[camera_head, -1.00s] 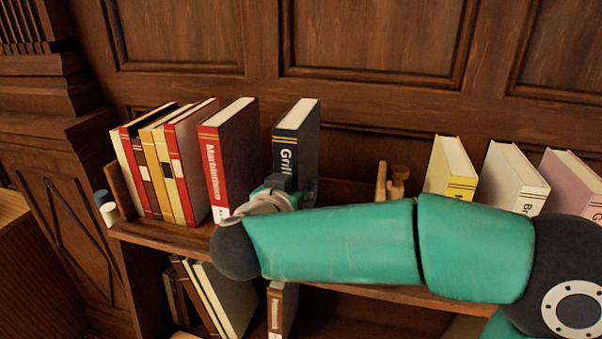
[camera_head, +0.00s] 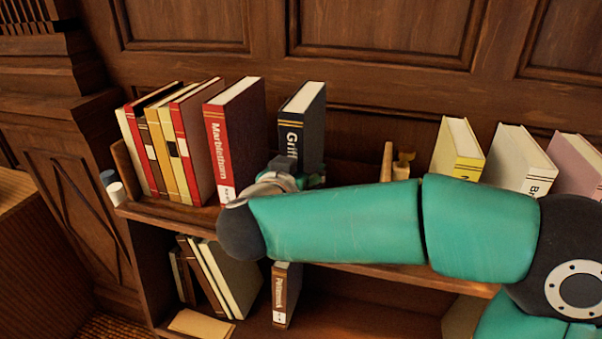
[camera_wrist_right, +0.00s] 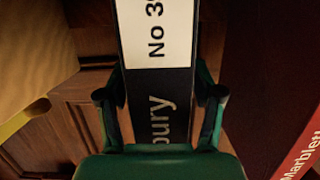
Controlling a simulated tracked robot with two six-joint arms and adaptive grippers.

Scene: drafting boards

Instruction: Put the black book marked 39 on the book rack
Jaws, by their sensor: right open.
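The black book (camera_head: 303,115), with gold bands and "Griff" on its spine, stands upright on the upper shelf of the book rack (camera_head: 170,209), right of the red Marbletham book. My right gripper and arm hide its lower part. In the right wrist view the black book (camera_wrist_right: 157,75) shows a white label reading "No 3" with a cut-off digit, and "bury" below. My right gripper (camera_head: 285,176) is open at the spine; in the right wrist view its fingers (camera_wrist_right: 161,98) lie on either side of the spine. Whether they touch it, I cannot tell. My left gripper is out of view.
The Marbletham book (camera_head: 217,150) stands close left of the black book, with several books further left. Right are a wooden piece (camera_head: 388,163), a yellow book (camera_head: 456,150), a white book (camera_head: 520,160) and a pink one (camera_head: 575,165). The lower shelf holds a Pillmark-like brown-spined book (camera_head: 280,295).

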